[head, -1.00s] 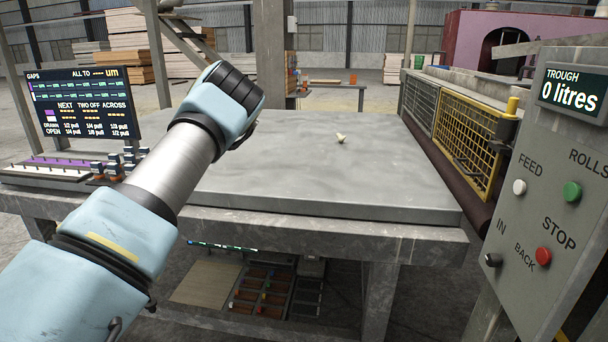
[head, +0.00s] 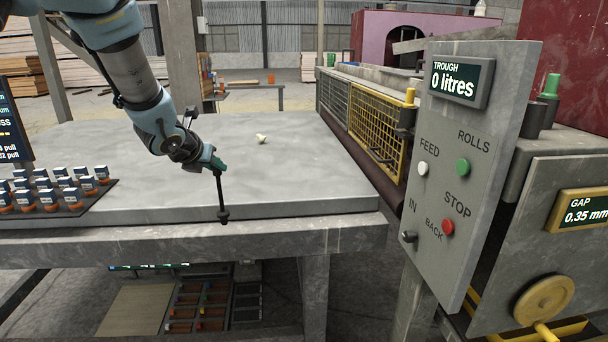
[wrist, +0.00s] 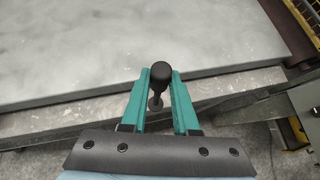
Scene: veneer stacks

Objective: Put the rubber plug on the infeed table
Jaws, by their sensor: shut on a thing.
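My gripper (head: 217,168) is shut on a black plug with a long thin stem, which I take for the rubber plug (head: 222,198). In the head view the plug hangs upright below the fingers, its wider end in front of the table's front edge. In the wrist view the green fingers of my gripper (wrist: 160,84) close on both sides of the plug (wrist: 161,72), with its round dark end towards the camera. The infeed table (head: 310,170) is a wide grey slab; it also shows in the wrist view (wrist: 70,55). I cannot tell whether the plug touches the table.
A small cream object (head: 262,138) lies on the table. A rack of labelled blocks (head: 58,192) sits at the table's left. A yellow mesh guard (head: 377,125) and a control panel (head: 460,170) stand at the right. The table's middle and right are mostly bare.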

